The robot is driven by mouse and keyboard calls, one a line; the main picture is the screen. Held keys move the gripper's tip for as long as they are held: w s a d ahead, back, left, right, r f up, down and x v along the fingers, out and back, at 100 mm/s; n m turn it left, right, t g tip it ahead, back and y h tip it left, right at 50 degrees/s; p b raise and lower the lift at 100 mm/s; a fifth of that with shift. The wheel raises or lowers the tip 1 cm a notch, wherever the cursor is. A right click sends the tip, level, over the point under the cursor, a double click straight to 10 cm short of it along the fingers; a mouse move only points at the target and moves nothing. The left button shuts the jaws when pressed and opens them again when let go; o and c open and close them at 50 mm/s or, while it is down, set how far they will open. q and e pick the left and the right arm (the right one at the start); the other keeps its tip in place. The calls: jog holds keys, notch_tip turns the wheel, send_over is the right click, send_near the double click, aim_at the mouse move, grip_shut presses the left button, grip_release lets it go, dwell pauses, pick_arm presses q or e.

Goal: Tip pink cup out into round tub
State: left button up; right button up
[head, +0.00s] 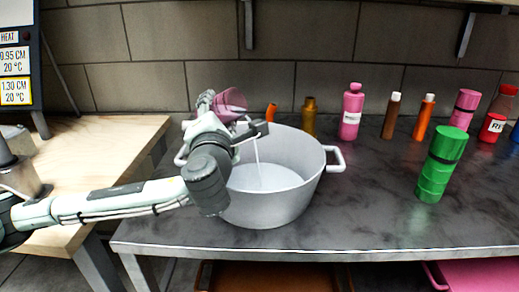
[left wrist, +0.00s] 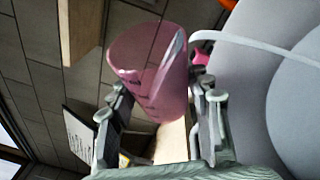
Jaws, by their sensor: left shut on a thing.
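The pink cup (head: 231,101) is held by my left gripper (head: 236,131) above the left rim of the round tub (head: 272,205). The cup is tilted toward the tub, and a thin white stream runs from it down into the tub. In the left wrist view the pink cup (left wrist: 152,70) sits between the fingers of my left gripper (left wrist: 155,120), and the white stream leaves its lip. The tub, a grey pot with side handles, stands on the dark counter and has whitish liquid in its bottom. My right gripper is not in view.
A green bottle (head: 440,165) stands right of the tub on the dark counter (head: 380,215). Several pink, brown, orange and red bottles line the back wall. A wooden table (head: 110,135) is at the left. The counter between tub and green bottle is clear.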

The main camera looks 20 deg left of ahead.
aim_at(226, 108)
pick_arm(q)
jog(key=shift+r, duration=0.15)
jog(key=shift+m, duration=0.3)
jog(key=shift+r+m+t, duration=0.4)
jog(key=shift+r+m, duration=0.05)
jog(key=shift+m, duration=0.25)
dwell(0.9)
jog(key=shift+s+d+r+m+t, duration=0.1)
jog(key=shift+d+r+m+t, duration=0.15)
jog(key=shift+d+m, duration=0.2)
jog(key=shift+d+r+m+t, duration=0.15)
jog(key=shift+d+m+t, duration=0.1)
jog(key=shift+d+m, duration=0.2)
dwell(0.6)
jog(key=shift+d+r+m+t, duration=0.2)
jog(key=shift+r+m+t, duration=0.2)
jog(key=shift+m, duration=0.6)
dwell(0.6)
dwell(1.9)
jog(key=shift+f+n+g, duration=0.3)
jog(key=shift+f+n, duration=0.1)
jog(key=shift+n, duration=0.1)
jog(key=shift+a+n, duration=0.15)
jog(key=shift+n, duration=0.25)
